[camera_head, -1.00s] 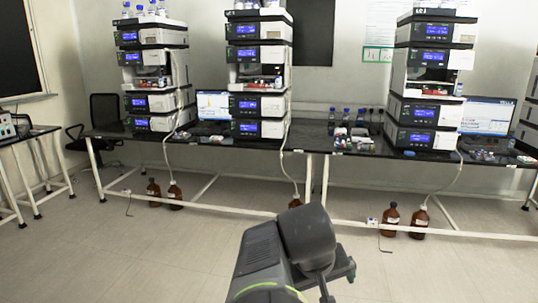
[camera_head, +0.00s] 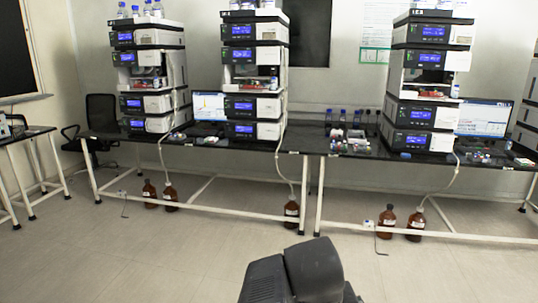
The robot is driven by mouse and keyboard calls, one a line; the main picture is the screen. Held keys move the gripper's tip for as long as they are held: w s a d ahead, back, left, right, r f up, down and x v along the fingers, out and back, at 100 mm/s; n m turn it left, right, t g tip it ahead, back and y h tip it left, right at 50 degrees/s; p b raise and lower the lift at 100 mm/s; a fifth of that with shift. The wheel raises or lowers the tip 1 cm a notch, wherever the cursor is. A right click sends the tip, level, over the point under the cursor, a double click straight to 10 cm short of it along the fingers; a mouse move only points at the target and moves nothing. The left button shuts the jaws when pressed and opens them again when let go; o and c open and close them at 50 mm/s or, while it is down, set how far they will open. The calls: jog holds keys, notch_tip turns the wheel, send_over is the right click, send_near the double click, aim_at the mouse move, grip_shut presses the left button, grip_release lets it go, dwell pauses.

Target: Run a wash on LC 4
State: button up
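Several column stacks of white and black modules with lit blue displays stand on black benches. One stack (camera_head: 149,69) is at the left, one (camera_head: 253,75) in the middle and one (camera_head: 428,82) at the right. A further stack (camera_head: 530,113) is cut off by the right edge. I cannot read a number that marks LC 4. A monitor (camera_head: 484,117) stands beside the right stack, and another (camera_head: 209,106) between the left and middle stacks; their text is too small to read. My dark arm part shows at the bottom centre, well short of the benches; my gripper's fingers are not visible.
Brown bottles (camera_head: 387,222) with tubes stand on the floor under the benches (camera_head: 300,142), near low white rails. Small items lie on the bench tops. A black chair (camera_head: 102,113) is at the left. The floor in front is clear.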

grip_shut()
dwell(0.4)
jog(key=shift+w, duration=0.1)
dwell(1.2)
